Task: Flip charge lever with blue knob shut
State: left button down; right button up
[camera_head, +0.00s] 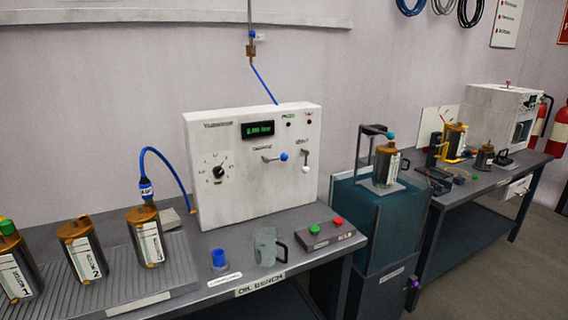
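The charge lever with the blue knob (283,157) is on the front of the white panel box (240,190). Its metal arm lies roughly horizontal, with the knob at the right end. A label above it is too small to read surely. To its right, a second lever with a white knob (306,169) hangs down. Neither of my grippers is in view, and nothing touches either lever.
Metal canisters with orange caps (83,250) stand on a ribbed tray at the left. A blue hose (170,160) arches left of the panel.

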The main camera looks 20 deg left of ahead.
aim_at(283, 157)
jog(key=z, duration=0.3)
jog(key=i, duration=0.8)
jog(key=u, duration=0.55)
jog(key=i, duration=0.7)
jog(key=u, duration=0.7)
